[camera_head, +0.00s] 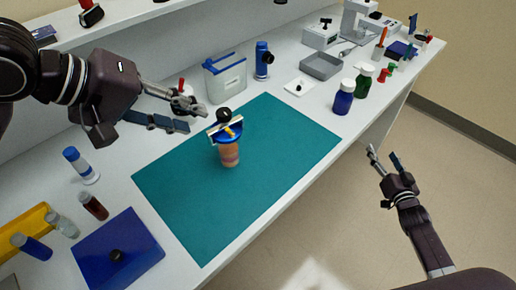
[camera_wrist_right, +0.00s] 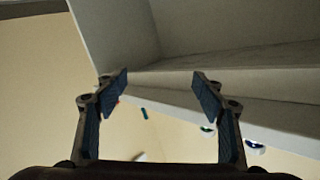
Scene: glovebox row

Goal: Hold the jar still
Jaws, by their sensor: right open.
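The jar (camera_head: 230,156), orange-brown with a blue lid, stands upright on the teal mat (camera_head: 282,185). A pale bar-like piece with a black knob (camera_head: 223,115) and a yellow part is on top of the lid. My left gripper (camera_head: 196,119) is just left of the jar, its two fingers apart and pointing toward the lid. It looks empty, and I see no clear contact with the jar. My right gripper (camera_head: 384,154) is open and empty, off the bench's front edge and well right of the jar. Its spread fingers also show in the right wrist view (camera_wrist_right: 160,80).
A clear container (camera_head: 226,82) and a blue bottle (camera_head: 263,62) stand behind the mat. The mat around the jar is clear.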

